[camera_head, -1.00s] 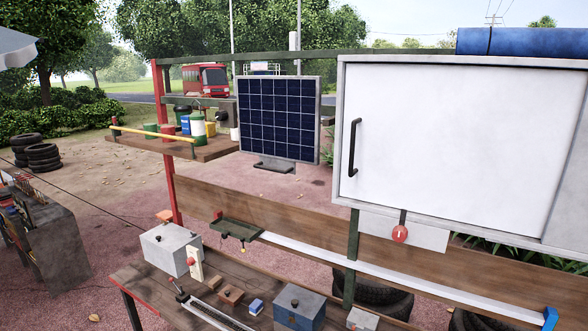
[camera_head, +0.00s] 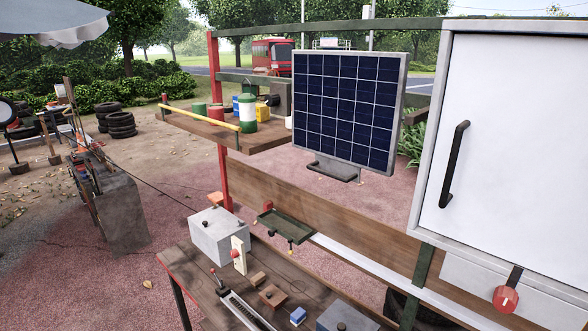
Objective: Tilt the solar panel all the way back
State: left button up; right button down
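The solar panel (camera_head: 345,108) stands upright in the middle right of the head view. It has dark blue cells in a light grey frame. A dark handle (camera_head: 333,171) sticks out below its lower edge. The panel appears close to vertical; its exact tilt is hard to tell. Neither of my grippers is in the head view, and nothing touches the panel or its handle.
A large white cabinet door (camera_head: 495,140) with a black handle stands close on the right. A wooden shelf (camera_head: 230,134) with cans and a yellow rail is left of the panel. Below is a workbench (camera_head: 200,270) with a grey box (camera_head: 217,235) and small parts.

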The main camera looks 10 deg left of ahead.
aim_at(347, 105)
jog(key=u, duration=0.45)
jog(key=i, duration=0.6)
jog(key=u, duration=0.5)
